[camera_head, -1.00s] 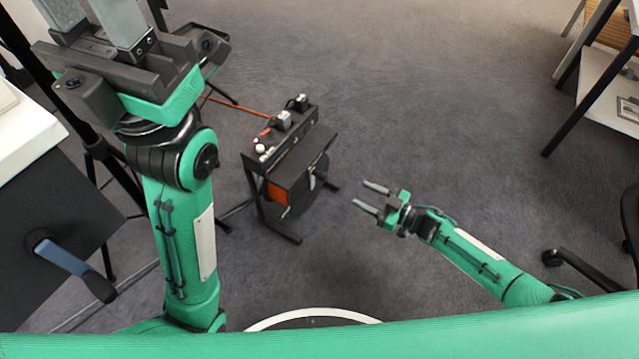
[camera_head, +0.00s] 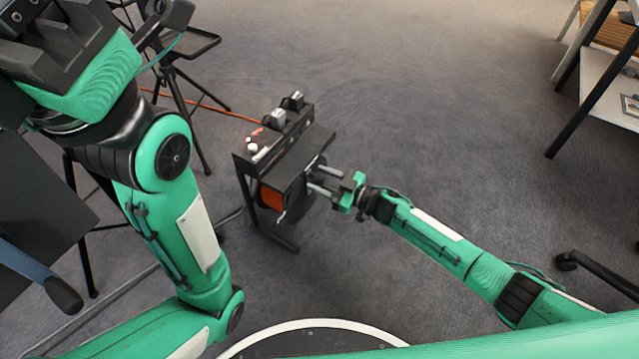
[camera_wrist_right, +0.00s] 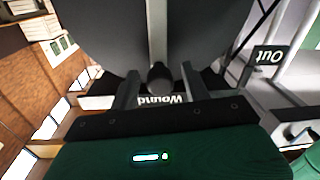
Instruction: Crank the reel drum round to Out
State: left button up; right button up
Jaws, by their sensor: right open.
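The reel unit, a black stand (camera_head: 242,165) with an orange-wound drum (camera_head: 271,198), stands on the floor at the middle of the head view. In the right wrist view the drum's grey disc (camera_wrist_right: 95,35) fills the top, with a light crank arm (camera_wrist_right: 157,30) ending in a dark knob (camera_wrist_right: 160,77). My right gripper (camera_head: 311,178) is open at the drum's right side. In the right wrist view its fingers (camera_wrist_right: 160,88) stand either side of the knob; contact is unclear. An upside-down "Wound" label (camera_wrist_right: 163,100) shows behind the fingers, an "Out" label (camera_wrist_right: 269,58) at right. My left gripper's fingers are out of frame.
A black tripod stand (camera_head: 180,80) is behind the reel, and an orange cable (camera_head: 210,104) runs to the reel. A dark panel with a blue-armed crank (camera_head: 30,265) is at the left. A shelf (camera_head: 605,85) stands far right. Carpet is clear beyond the reel.

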jog(key=shift+w+a, duration=0.25)
jog(key=shift+a, duration=0.15)
grip_shut()
